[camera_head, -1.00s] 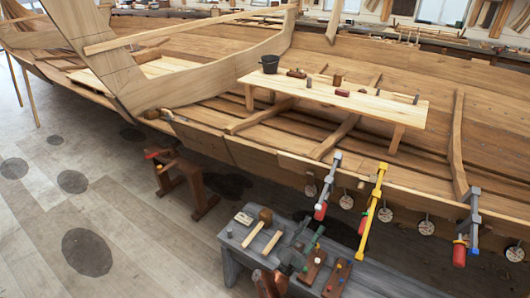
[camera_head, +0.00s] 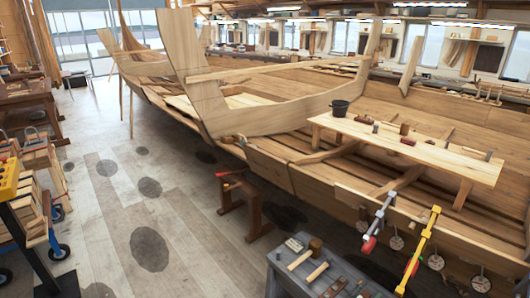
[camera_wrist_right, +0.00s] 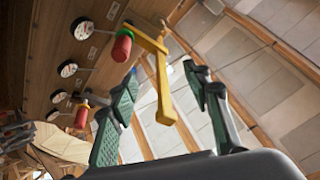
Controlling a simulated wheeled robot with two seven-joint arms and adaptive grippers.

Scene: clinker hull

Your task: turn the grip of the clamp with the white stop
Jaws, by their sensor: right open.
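In the head view, a grey clamp (camera_head: 379,220) with a red grip (camera_head: 369,244) hangs on the hull edge. A pale patch shows by its grip, but I cannot tell for sure that it is a white stop. A yellow clamp (camera_head: 420,250) hangs to its right. In the right wrist view, the yellow clamp (camera_wrist_right: 164,95) with its red grip (camera_wrist_right: 122,46) is close beyond my right gripper (camera_wrist_right: 160,70). A farther red grip (camera_wrist_right: 81,117) shows at lower left. My right gripper's green-padded fingers are apart and empty. My left gripper is not in view.
A grey bench (camera_head: 290,272) with a mallet (camera_head: 315,246) and other tools stands below the hull. A plank table (camera_head: 400,148) with tools lies across the boat. A wooden sawhorse (camera_head: 241,203) stands on the floor. The floor at left centre is clear.

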